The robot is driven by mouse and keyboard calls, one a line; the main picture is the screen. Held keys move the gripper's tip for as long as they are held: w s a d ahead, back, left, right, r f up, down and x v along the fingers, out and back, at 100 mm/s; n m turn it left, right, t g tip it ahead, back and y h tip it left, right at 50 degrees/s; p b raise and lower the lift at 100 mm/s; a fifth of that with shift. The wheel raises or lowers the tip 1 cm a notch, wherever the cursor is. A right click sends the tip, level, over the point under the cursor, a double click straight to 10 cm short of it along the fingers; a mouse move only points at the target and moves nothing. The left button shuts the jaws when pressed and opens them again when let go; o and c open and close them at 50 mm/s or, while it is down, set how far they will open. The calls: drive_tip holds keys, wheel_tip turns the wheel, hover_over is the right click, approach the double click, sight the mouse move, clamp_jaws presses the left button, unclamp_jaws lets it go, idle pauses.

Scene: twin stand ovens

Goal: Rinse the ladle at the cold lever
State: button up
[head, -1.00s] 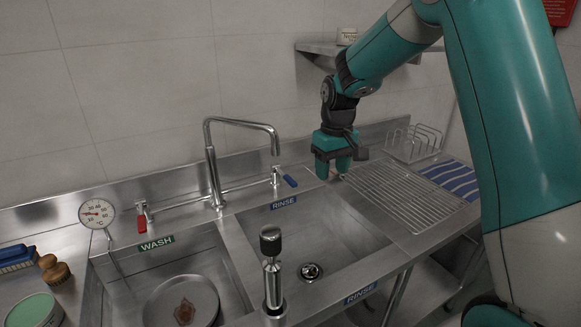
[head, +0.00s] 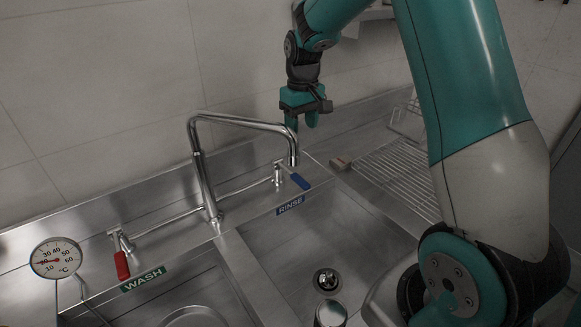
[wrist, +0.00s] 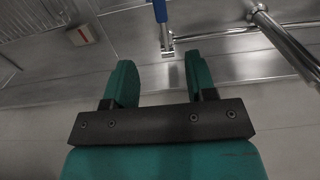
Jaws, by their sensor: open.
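The blue cold lever (head: 300,181) sits on its tap at the back of the rinse sink (head: 335,235). The lever also shows at the top of the wrist view (wrist: 160,10), ahead of the gap between my fingers. My gripper (head: 301,122) is open and empty, with its fingers pointing down, in the head view above the lever in the picture and just beyond the spout end. Its two green fingers show apart in the wrist view (wrist: 160,82), touching nothing. I see no ladle in either view now.
The chrome spout (head: 245,122) arches close to my gripper; its pipework crosses the wrist view. A red lever (head: 122,265) and a dial thermometer (head: 57,258) are at the left. A small brownish block (head: 340,163) lies beside the wire rack (head: 400,180).

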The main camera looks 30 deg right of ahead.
sight(300, 179)
wheel_tip(300, 179, down, 17)
drive_tip(key=p, duration=0.4)
drive_tip(key=shift+w+d+f+p, duration=0.1)
drive_tip(key=shift+f+p, duration=0.1)
drive_tip(key=shift+p, duration=0.2)
drive_tip(key=shift+r, duration=0.1)
clamp_jaws()
